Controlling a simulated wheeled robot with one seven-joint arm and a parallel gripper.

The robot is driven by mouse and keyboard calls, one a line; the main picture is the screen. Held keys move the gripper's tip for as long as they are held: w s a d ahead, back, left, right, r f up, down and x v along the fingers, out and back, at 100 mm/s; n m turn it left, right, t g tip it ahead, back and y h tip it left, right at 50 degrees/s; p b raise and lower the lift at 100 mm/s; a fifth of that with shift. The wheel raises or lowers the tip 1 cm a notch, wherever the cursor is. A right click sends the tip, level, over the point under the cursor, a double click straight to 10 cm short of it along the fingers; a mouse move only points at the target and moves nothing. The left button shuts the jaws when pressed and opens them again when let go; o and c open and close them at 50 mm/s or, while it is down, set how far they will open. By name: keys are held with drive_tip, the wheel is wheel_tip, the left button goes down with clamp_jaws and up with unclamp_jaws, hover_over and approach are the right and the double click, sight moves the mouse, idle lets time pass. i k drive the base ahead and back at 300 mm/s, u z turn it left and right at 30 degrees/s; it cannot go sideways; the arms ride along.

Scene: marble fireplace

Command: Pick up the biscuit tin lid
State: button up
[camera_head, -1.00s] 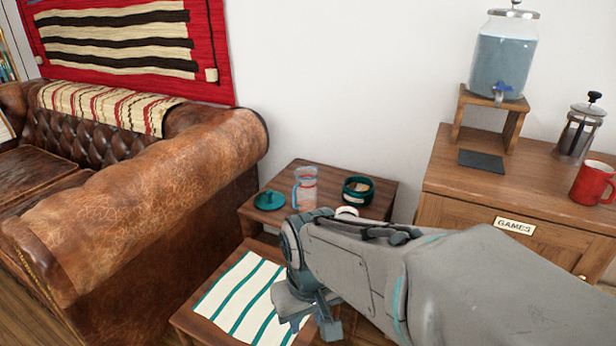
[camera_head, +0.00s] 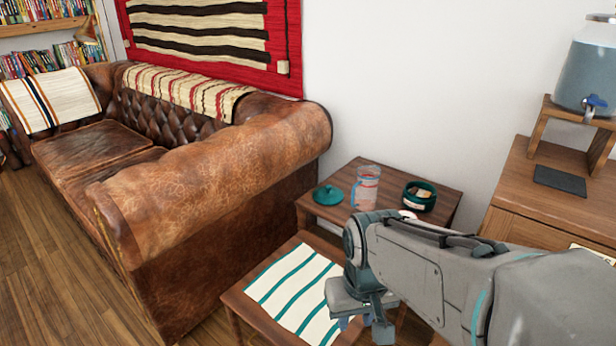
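A round teal lid with a small knob, which looks like the biscuit tin lid (camera_head: 328,194), lies on the left part of a small wooden side table (camera_head: 340,213). A round, open teal tin (camera_head: 420,205) with something pale inside stands on the same table's right part. My gripper (camera_head: 362,327) points down over the lower table in front, nearer to me and below the lid in the picture. Its fingers look apart, with nothing seen between them. My arm covers the front right of the side table.
A clear jug (camera_head: 366,187) stands between lid and tin. A small pinkish-white item (camera_head: 408,214) is partly hidden by my arm. A striped cloth (camera_head: 293,288) covers the lower table (camera_head: 240,300). The leather sofa (camera_head: 215,180) is left, a wooden cabinet (camera_head: 530,205) right.

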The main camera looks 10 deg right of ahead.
sight(327, 194)
drive_tip(key=k, duration=0.5)
drive_tip(key=u, duration=1.5)
drive_tip(key=i, duration=1.85)
drive_tip(key=z, duration=2.75)
